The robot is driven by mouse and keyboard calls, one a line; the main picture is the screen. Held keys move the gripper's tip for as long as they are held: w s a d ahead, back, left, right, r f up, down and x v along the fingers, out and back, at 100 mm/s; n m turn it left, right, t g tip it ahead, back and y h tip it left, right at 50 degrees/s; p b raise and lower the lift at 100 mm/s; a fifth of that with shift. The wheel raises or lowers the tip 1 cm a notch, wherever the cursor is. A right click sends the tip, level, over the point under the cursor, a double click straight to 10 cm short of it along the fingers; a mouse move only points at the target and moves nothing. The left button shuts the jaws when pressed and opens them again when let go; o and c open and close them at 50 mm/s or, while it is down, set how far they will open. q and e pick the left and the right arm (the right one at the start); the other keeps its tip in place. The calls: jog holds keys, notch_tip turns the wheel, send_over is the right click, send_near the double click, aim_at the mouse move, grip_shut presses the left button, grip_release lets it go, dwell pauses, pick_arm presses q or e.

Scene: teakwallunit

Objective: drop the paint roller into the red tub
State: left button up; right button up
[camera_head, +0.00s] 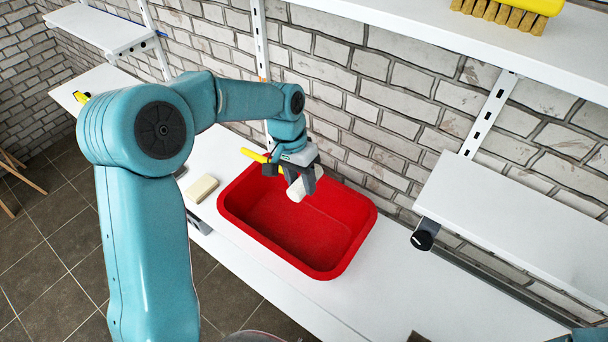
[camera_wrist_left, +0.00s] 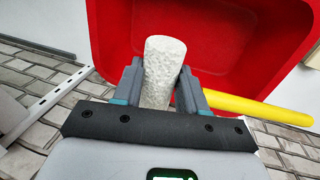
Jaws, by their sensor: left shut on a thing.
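The paint roller has a white sleeve (camera_head: 296,190) and a yellow handle (camera_head: 252,155). My left gripper (camera_head: 291,176) is shut on the roller and holds it over the back left part of the red tub (camera_head: 318,232). In the left wrist view the pale, rough sleeve (camera_wrist_left: 161,72) sits between the two fingers, and the yellow handle (camera_wrist_left: 250,108) sticks out to the right. The red tub (camera_wrist_left: 235,35) fills the area beyond the fingertips. The tub's visible floor is empty. My right gripper is not in view.
The tub stands on a white shelf (camera_head: 395,300) against a brick wall. A beige block (camera_head: 202,188) lies left of the tub. A higher white shelf (camera_head: 520,215) is at the right, with a dark round object (camera_head: 422,239) at its corner. A yellow brush (camera_head: 510,10) lies on the top shelf.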

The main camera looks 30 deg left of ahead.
pick_arm(q)
jog(key=b+x, duration=0.2)
jog(key=x, duration=0.1)
jog(key=b+x, duration=0.1)
jog(key=shift+s+a+f, duration=0.1)
jog(key=shift+a+f, duration=0.2)
jog(key=shift+f, duration=0.05)
jog(key=shift+s+f+b, duration=0.15)
jog(key=shift+f+b, duration=0.15)
jog(key=o, duration=1.2)
jog(key=shift+f, duration=0.1)
jog(key=v, duration=1.6)
jog(key=shift+r, duration=0.3)
